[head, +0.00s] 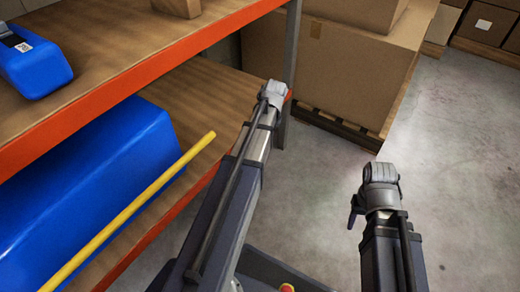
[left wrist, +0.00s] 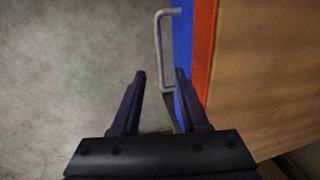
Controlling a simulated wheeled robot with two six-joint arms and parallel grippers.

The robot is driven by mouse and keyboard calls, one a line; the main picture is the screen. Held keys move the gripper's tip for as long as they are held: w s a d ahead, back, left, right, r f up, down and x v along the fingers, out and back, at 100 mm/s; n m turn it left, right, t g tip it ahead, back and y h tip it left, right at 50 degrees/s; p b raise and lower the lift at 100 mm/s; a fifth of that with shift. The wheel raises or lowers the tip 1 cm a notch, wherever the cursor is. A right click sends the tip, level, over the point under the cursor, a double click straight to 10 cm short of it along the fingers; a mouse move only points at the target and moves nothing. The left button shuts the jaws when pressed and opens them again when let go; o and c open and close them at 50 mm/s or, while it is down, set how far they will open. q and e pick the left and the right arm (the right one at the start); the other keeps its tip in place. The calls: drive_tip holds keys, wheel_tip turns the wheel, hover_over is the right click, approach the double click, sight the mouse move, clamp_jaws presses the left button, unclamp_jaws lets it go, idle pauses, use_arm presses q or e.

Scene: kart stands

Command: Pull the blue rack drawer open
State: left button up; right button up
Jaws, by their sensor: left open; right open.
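In the left wrist view a narrow blue face (left wrist: 183,45) stands beside an orange shelf edge. A grey bar handle (left wrist: 160,50) sticks out from it to the left. My left gripper (left wrist: 160,75) is open, its two dark fingers pointing toward the handle. The handle's lower part shows between the fingertips; I cannot tell how deep it lies between them or whether they touch it. In the head view my left arm reaches along the rack, and its fingers are hidden. My right gripper (head: 355,210) is over the floor at the right, away from the rack; its fingers barely show.
A big blue box (head: 100,185) lies on the lower shelf, with a yellow bar (head: 135,208) along its front. A blue object (head: 32,62) stands on the upper shelf. A grey rack post (head: 291,60) and large cartons (head: 330,65) stand behind. The floor (head: 455,190) at right is clear.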

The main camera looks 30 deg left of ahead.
use_arm(q)
drive_tip(key=f+b, duration=0.2)
drive_tip(key=a+f+b, duration=0.1)
drive_tip(key=f+b, duration=0.3)
drive_tip(key=f, duration=0.1)
drive_tip(key=shift+a+b, duration=0.15)
drive_tip(key=shift+b, duration=0.15)
clamp_jaws()
idle(1.2)
